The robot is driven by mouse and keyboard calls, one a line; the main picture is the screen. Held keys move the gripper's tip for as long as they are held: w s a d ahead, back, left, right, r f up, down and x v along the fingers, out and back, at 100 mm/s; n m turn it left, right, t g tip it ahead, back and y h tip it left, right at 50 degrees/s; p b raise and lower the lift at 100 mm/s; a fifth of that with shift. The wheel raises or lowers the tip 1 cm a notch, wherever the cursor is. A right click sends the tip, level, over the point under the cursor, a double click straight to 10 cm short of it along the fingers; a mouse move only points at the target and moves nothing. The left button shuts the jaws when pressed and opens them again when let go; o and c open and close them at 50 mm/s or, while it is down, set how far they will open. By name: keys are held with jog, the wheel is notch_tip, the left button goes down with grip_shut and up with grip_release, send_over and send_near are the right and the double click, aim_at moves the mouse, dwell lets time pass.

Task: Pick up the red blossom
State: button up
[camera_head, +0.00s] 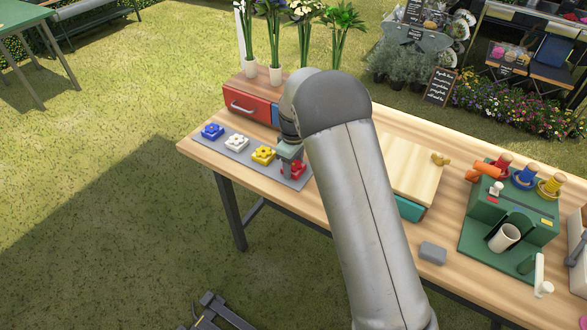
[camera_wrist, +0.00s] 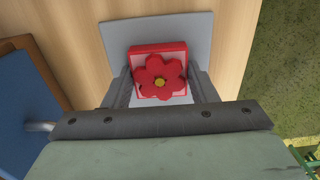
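In the head view the red blossom (camera_head: 298,170) is at the right end of the row, partly hidden by my gripper (camera_head: 290,165). My gripper points down at it. In the wrist view the fingers of my gripper (camera_wrist: 160,88) are wide apart, one on each side of the blossom and close to the block's sides. Whether they touch it is not clear.
Blue (camera_head: 212,131), white (camera_head: 236,142) and yellow (camera_head: 263,155) blossoms lie left of the red one. A red drawer unit (camera_head: 248,106) stands behind them, with vases of flowers on top. A green machine (camera_head: 510,225) and a grey block (camera_head: 433,252) are on the table's right.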

jog(key=shift+c, duration=1.3)
jog(key=shift+r, duration=0.15)
